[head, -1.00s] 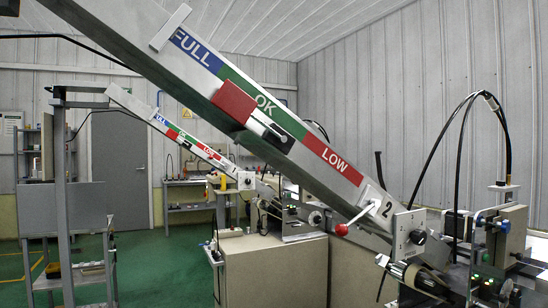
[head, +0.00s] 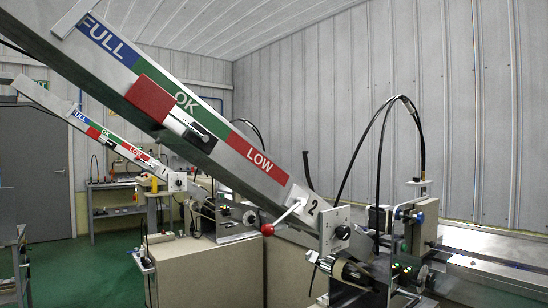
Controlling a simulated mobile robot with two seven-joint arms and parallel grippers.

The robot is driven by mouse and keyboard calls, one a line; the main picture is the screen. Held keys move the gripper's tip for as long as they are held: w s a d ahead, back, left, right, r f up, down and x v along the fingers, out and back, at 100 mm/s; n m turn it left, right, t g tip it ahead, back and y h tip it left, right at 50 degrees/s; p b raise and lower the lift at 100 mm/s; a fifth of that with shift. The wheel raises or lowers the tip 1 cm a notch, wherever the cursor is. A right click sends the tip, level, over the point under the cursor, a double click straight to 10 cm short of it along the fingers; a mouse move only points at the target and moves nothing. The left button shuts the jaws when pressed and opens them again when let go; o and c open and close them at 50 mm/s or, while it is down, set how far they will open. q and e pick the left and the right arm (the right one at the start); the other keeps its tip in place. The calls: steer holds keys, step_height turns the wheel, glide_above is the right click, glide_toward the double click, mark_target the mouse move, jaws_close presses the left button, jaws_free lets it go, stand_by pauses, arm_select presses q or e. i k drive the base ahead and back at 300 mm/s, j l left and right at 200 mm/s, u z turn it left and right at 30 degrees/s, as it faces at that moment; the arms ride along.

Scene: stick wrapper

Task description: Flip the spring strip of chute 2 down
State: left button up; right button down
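Chute 2 (head: 222,152) is a long sloping channel running from upper left down to lower right, with FULL, OK and LOW bands and a "2" plate (head: 312,208) at its low end. A short dark strip (head: 307,170) stands up behind the chute near its low end; it may be the spring strip, but I cannot tell for sure. A white lever with a red ball (head: 268,229) sticks out from the low end. A red block (head: 150,99) and a black clamp-like part (head: 199,135) sit on the chute's side. Neither of my grippers is in view.
A machine head with black hoses (head: 405,235) stands right of the chute's low end. A beige cabinet (head: 208,275) is below the chute. Chute 1 (head: 110,140) slopes behind at left. A metal rail surface (head: 490,262) lies at right. Green floor shows at lower left.

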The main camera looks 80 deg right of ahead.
mark_target(307, 170)
steer(key=z, duration=1.5)
